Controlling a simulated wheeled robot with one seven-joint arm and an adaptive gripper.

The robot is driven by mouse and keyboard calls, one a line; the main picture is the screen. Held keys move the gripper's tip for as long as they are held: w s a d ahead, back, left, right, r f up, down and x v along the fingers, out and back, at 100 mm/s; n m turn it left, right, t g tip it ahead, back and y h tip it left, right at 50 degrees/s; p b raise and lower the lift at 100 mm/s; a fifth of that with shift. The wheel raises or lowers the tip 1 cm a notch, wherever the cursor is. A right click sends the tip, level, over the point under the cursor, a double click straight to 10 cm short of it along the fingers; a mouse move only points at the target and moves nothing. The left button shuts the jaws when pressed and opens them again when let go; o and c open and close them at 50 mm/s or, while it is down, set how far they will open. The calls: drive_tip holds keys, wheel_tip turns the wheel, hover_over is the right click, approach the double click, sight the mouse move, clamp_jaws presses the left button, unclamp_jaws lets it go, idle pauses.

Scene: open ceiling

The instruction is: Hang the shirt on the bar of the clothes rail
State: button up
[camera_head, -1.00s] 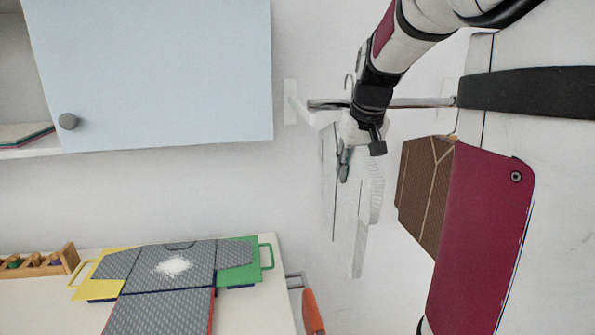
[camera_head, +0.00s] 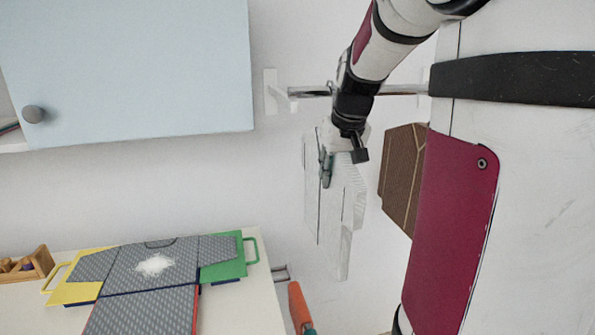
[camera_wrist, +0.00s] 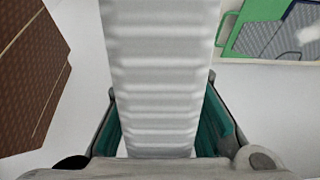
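The white shirt (camera_head: 348,205) hangs below my gripper in the head view. In the wrist view its pale, rippled cloth (camera_wrist: 160,75) runs between the two teal fingers. My gripper (camera_head: 326,167) is shut on the shirt, with the fingers on both sides of it. The metal bar of the clothes rail (camera_head: 400,89) runs across behind my wrist, above the shirt; its white wall bracket (camera_head: 271,92) is at the left. The hanger hook is hidden behind my arm, so I cannot tell whether it touches the bar.
A brown patterned garment (camera_head: 404,170) hangs right of the shirt, and it also shows in the wrist view (camera_wrist: 25,80). A pale blue cabinet door (camera_head: 130,70) is at upper left. A table below bears a grey, yellow and green folding board (camera_head: 145,265). An orange handle (camera_head: 298,305) stands beside the table.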

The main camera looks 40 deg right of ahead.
drive_tip(key=o, duration=0.4)
drive_tip(key=v, duration=1.2)
drive_tip(key=shift+w, duration=0.1)
drive_tip(key=s+a+f+n, duration=0.1)
drive_tip(key=s+a+f, duration=0.2)
drive_tip(key=a, duration=0.5)
drive_tip(key=s+a+f+n+y, duration=0.1)
drive_tip(key=s+a+f, duration=0.3)
drive_tip(key=a, duration=0.5)
drive_tip(key=s+a+f+n+t+y, duration=0.1)
drive_tip(key=s+a+f+n, duration=0.2)
drive_tip(key=a, duration=0.6)
drive_tip(key=shift+s+a+f, duration=0.2)
drive_tip(key=shift+f, duration=0.35)
